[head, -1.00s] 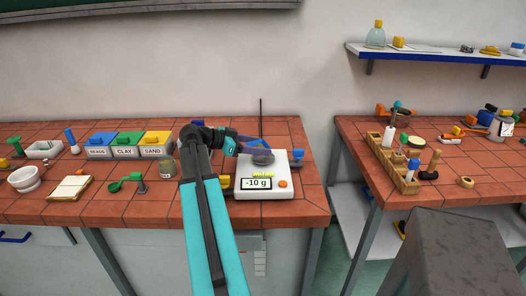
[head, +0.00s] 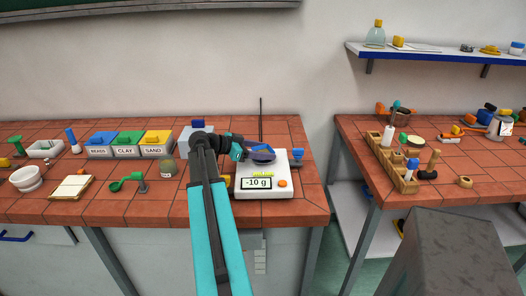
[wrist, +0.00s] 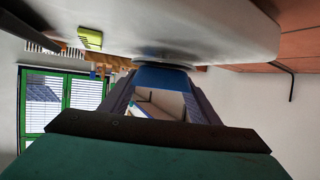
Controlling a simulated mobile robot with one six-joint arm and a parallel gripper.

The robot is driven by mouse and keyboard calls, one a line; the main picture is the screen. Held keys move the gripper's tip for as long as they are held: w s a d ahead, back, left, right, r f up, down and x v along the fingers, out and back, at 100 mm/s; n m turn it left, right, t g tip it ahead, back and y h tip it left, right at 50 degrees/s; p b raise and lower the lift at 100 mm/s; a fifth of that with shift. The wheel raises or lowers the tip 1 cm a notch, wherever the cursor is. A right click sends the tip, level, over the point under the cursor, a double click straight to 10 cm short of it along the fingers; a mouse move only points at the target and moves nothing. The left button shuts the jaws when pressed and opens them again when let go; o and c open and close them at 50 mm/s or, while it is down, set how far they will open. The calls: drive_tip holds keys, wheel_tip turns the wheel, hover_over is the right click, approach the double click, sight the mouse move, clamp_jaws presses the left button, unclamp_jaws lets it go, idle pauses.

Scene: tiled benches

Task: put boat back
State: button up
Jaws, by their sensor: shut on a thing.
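A white scale (head: 283,188) stands near the right end of the left bench, and its display reads -10 g. My gripper (head: 250,152) is at the pan's left side, shut on the blue weighing boat (head: 263,154). The boat is over the round grey pan; I cannot tell whether it touches it. In the wrist view the boat (wrist: 163,78) sits between the fingers, with the white scale body (wrist: 200,35) close by. My fingers partly hide the boat.
Labelled bins for beads (head: 99,150), clay (head: 127,149) and sand (head: 156,149) stand left of my arm. A thin dark rod (head: 261,115) rises behind the scale. A wooden rack (head: 403,181) is on the right bench.

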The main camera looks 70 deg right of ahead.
drive_tip(key=shift+f, duration=0.15)
drive_tip(key=o, duration=1)
drive_tip(key=shift+p, duration=0.55)
drive_tip(key=b+v, duration=0.4)
drive_tip(key=v, duration=0.9)
drive_tip(key=shift+w+a, duration=0.25)
drive_tip(key=shift+a, duration=0.1)
